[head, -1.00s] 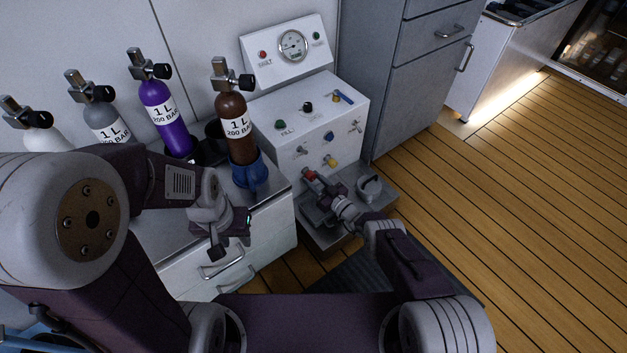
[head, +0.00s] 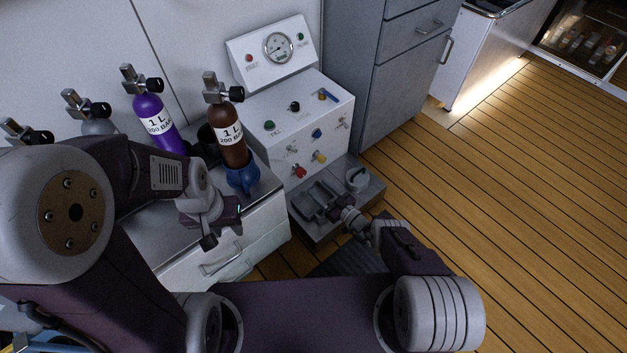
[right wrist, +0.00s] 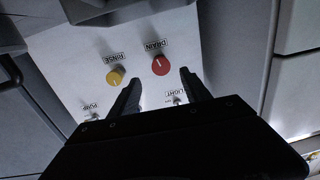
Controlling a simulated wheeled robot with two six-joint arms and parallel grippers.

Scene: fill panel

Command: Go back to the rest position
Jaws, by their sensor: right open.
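My right gripper (head: 340,208) is in front of the white fill panel (head: 340,112), low over the grey ledge at its foot. In the right wrist view my right gripper (right wrist: 160,88) has its two dark fingers apart with nothing between them. The red DRAIN knob (right wrist: 160,65) lies beyond the fingertips, clear of them; it also shows in the head view (head: 299,171). The yellow RINSE knob (right wrist: 114,77) is beside it. My left gripper (head: 209,232) hangs in front of the counter, apart from the bottles; its jaws are too small and dark to read.
A brown bottle (head: 230,138) stands in a blue holder (head: 241,178) on the counter, near my left gripper. A purple bottle (head: 156,122) and other bottles stand further left, partly behind my arm. A grey cabinet (head: 395,90) stands right of the panel. Wooden floor (head: 520,190) is clear at right.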

